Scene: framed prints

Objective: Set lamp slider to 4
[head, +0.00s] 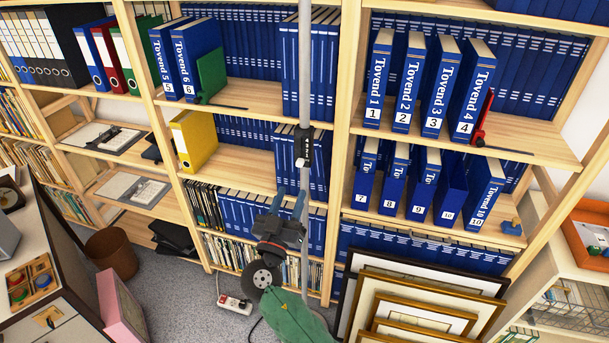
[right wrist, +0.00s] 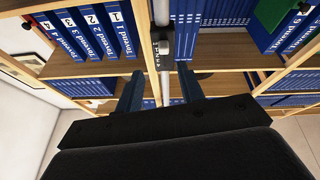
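The lamp slider is a small black block (head: 304,148) with white marks, set on a thin grey upright pole (head: 305,60) in front of the middle of the shelves. Its marks are too small to read. My right gripper (head: 287,201) is below the slider and points up toward it, with its blue fingers apart and nothing seen between them. In the right wrist view the slider (right wrist: 164,50) and the pole show between the open fingertips (right wrist: 159,68), farther off; I cannot make out any contact. My left gripper is not in view.
Wooden shelves with blue numbered binders (head: 405,82) stand behind the pole. A yellow binder (head: 195,138) is left of it. Framed prints (head: 420,305) lean at the lower right. A power strip (head: 235,303) and a brown bin (head: 112,250) are on the floor.

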